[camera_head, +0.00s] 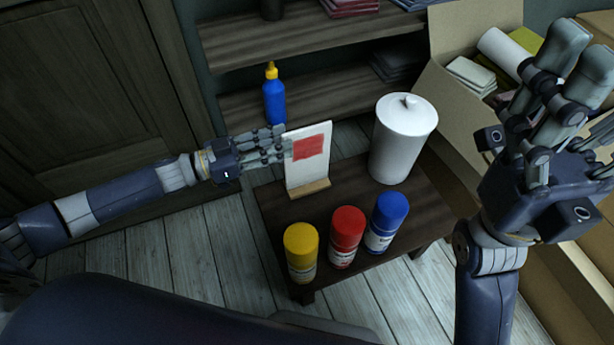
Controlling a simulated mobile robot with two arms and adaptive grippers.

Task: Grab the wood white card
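The wood white card (309,171) is an upright white panel with a red patch, set in a wooden base (308,189) on the dark low table (349,196). My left gripper (286,149) reaches in from the left with its fingers stretched out, their tips at the card's left edge. I cannot tell whether they touch or pinch it. My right gripper (575,85) is raised at the right, close to the camera, its fingers extended and apart, with nothing seen in it.
Yellow (301,252), red (346,237) and blue (386,222) paint bottles line the table's front. A white lidded jar (402,138) stands right of the card. A blue bottle (274,99) is on the shelf (290,49) behind. An open cardboard box (459,42) is at the back right.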

